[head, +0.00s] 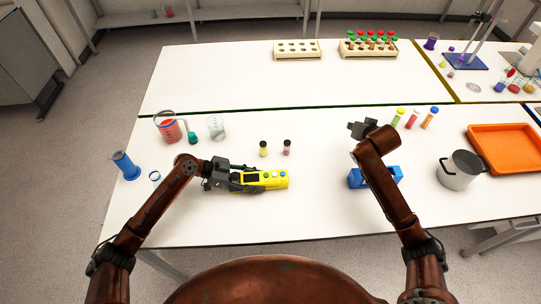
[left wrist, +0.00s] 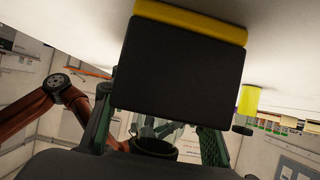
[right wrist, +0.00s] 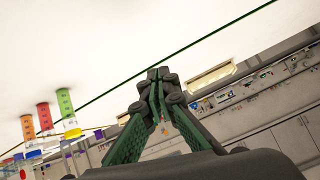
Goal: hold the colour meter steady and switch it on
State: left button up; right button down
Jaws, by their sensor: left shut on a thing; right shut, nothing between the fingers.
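The yellow colour meter (head: 270,180) lies on the white table, with a dark screen at its left part and coloured buttons toward its right end. My left gripper (head: 238,180) is shut on its left end. In the left wrist view the meter's dark face (left wrist: 180,62) with a yellow edge fills the space beyond the fingers and hides part of them. My right gripper (head: 357,129) is shut and empty above the table, to the right of and farther back than the meter. Its closed fingertips (right wrist: 158,78) show in the right wrist view.
Two small vials (head: 264,149) stand just behind the meter. A blue holder (head: 358,179) is partly under my right arm. A steel pot (head: 460,170) and orange tray (head: 505,148) stand right; a beaker of red liquid (head: 170,130) and blue cylinder (head: 125,166) left.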

jog(key=s+a+r+g+y, duration=0.1)
jog(key=s+a+y, duration=0.15)
jog(key=a, duration=0.75)
jog(key=s+a+r+y, duration=0.1)
jog(key=s+a, duration=0.3)
jog(key=a, duration=0.6)
notch_tip(320, 180, up, 2)
jog(key=n+g+y, duration=0.1)
jog(key=g+y, duration=0.1)
send_over(270, 177)
jog(key=shift+d+f, duration=0.1)
jog(key=shift+f, duration=3.75)
jog(key=shift+f, duration=0.1)
